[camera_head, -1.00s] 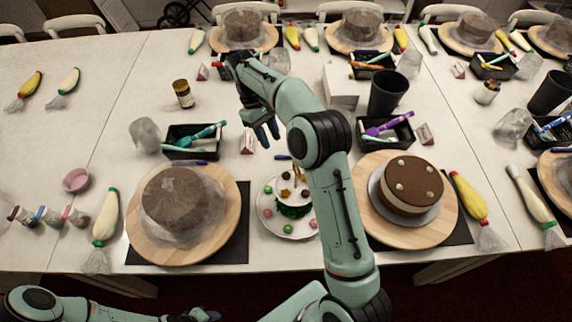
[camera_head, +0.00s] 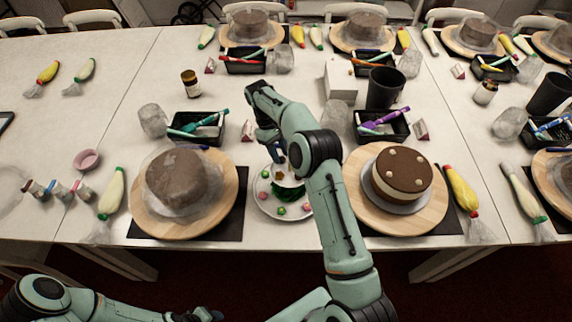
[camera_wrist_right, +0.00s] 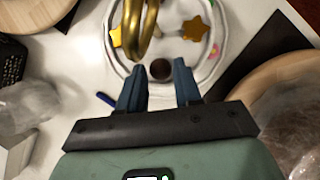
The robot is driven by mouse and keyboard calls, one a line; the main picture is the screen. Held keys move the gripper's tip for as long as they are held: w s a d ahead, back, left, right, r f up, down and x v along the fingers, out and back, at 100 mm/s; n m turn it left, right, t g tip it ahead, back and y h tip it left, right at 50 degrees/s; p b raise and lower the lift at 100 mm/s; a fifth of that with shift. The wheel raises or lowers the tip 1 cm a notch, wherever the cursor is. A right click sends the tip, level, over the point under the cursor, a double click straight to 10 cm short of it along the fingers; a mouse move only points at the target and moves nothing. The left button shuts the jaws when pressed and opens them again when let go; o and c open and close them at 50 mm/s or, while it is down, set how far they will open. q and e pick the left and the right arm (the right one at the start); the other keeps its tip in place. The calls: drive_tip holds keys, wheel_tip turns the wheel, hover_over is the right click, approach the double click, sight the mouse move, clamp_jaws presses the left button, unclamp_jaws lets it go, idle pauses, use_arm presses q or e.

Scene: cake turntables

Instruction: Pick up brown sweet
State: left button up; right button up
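The brown sweet (camera_wrist_right: 160,69) is a small dark round piece on the upper tier of a white tiered stand (camera_wrist_right: 119,64). In the right wrist view it sits between and just beyond my right fingertips (camera_wrist_right: 159,72). The blue fingers are apart with nothing held between them. In the head view the right gripper (camera_head: 279,157) is over the stand (camera_head: 262,205), and I cannot make out the brown sweet there. My left gripper (camera_head: 203,315) shows only partly at the bottom edge; its fingers are unclear.
A golden ring handle (camera_wrist_right: 143,32) rises close to the left finger in the wrist view. Yellow stars (camera_wrist_right: 195,28) lie on the stand's tier. Cakes on wooden turntables (camera_head: 233,190) (camera_head: 440,205) flank the stand. Black tool trays (camera_head: 217,136) (camera_head: 402,130) stand behind.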

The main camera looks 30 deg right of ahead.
drive_tip(key=shift+s+f, duration=0.35)
drive_tip(key=shift+f, duration=0.2)
drive_tip(key=shift+w+f, duration=0.1)
drive_tip(key=shift+w, duration=0.15)
clamp_jaws()
